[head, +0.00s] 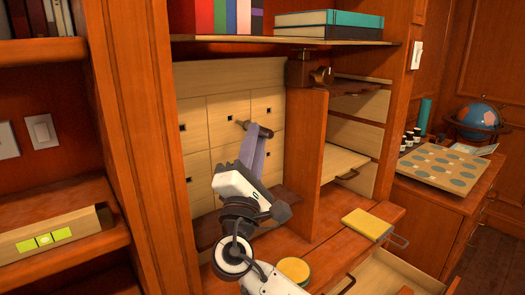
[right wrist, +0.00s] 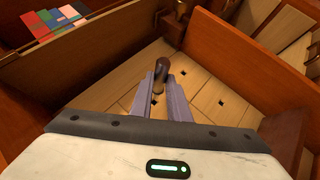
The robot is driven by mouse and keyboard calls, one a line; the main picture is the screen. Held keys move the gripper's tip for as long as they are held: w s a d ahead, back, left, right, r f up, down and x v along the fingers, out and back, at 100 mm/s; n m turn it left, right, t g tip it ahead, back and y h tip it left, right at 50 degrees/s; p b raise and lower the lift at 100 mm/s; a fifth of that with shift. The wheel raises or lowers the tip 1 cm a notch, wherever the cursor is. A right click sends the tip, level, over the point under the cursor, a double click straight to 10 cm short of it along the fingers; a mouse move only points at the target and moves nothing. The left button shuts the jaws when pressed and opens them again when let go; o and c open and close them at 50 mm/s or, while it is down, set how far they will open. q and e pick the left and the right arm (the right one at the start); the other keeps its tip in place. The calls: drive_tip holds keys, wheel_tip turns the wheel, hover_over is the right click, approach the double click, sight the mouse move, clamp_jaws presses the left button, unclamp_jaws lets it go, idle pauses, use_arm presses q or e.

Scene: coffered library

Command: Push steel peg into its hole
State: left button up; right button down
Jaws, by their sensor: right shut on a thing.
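The steel peg (head: 263,131) shows as a dark brown-grey rod in front of the pale panel wall (head: 215,115), which has small dark square holes. My right gripper (head: 252,143) reaches up to the peg and is shut on it. In the right wrist view the peg (right wrist: 161,68) stands between the two purple-grey fingertips (right wrist: 165,76), its dark rounded end showing past them. The peg's far end lies close to the panel; I cannot tell whether it sits in a hole. My left gripper is out of view.
A wooden upright (head: 302,165) stands just right of my right gripper, with a dark bracket (head: 309,72) on top. A shelf with books (head: 320,25) runs above. Below are a yellow book (head: 367,224), a round yellow-topped tin (head: 294,270) and an open drawer (head: 385,275).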

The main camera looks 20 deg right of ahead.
drive_tip(key=shift+w+a, duration=0.2)
drive_tip(key=shift+w, duration=0.2)
idle(0.4)
drive_tip(key=shift+b, duration=0.3)
idle(0.6)
drive_tip(key=shift+b, duration=0.45)
idle(0.6)
drive_tip(key=shift+w+a+b, duration=0.2)
drive_tip(key=shift+w+b, duration=0.25)
drive_tip(key=shift+w, duration=0.15)
